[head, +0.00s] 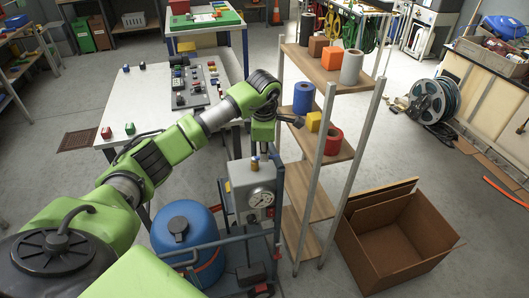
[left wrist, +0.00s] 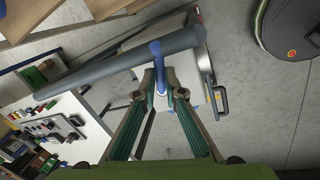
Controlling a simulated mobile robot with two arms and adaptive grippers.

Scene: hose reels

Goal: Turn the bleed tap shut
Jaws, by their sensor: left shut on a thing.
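The grey unit (head: 252,198) with a round pressure gauge (head: 261,198) stands on a blue-grey frame beside a blue tank. A small brass and blue fitting (head: 254,163), which looks like the bleed tap, is on top of it. My left gripper (head: 262,146) points down just above this fitting. In the left wrist view, the fingertips of my left gripper (left wrist: 161,84) are shut on a blue lever (left wrist: 156,56), with one finger on each side. The lever's lower end is partly hidden between the fingers. My right gripper is not in view.
A wooden shelf rack (head: 318,150) with coloured blocks and rolls stands close to the right of my left gripper. The blue tank (head: 188,236) is left of the unit. An open cardboard box (head: 393,236) lies on the floor at right. A white table (head: 150,99) is behind my arm.

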